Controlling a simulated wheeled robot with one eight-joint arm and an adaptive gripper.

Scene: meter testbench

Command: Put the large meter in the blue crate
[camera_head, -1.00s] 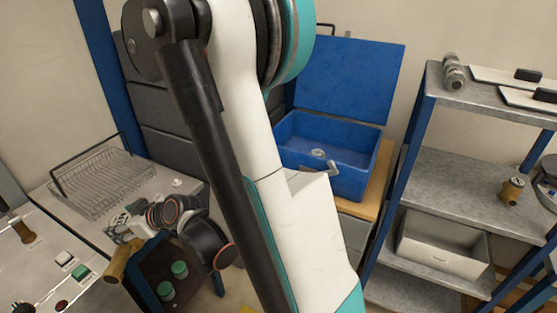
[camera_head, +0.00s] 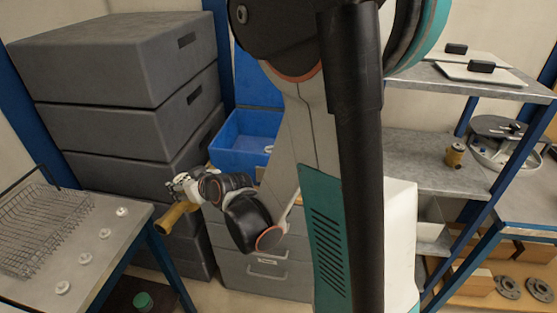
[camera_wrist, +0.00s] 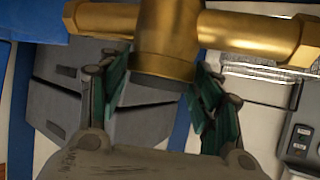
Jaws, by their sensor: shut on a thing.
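The large meter (camera_wrist: 168,40) is brass, with a round body and a pipe stub on each side. It fills the top of the wrist view. My gripper (camera_wrist: 160,85) is shut on its body, with a green-padded finger on each side. In the head view the brass meter (camera_head: 176,216) sticks out beyond my gripper (camera_head: 186,190), held in the air left of the blue crate.
Grey stacked boxes (camera_head: 110,120) stand at the back left. A bench with a wire rack (camera_head: 45,228) and several white knobs is at the lower left. A metal shelf (camera_head: 430,165) with a small brass meter (camera_head: 455,154) is at the right. Grey drawers (camera_head: 265,272) stand below the crate.

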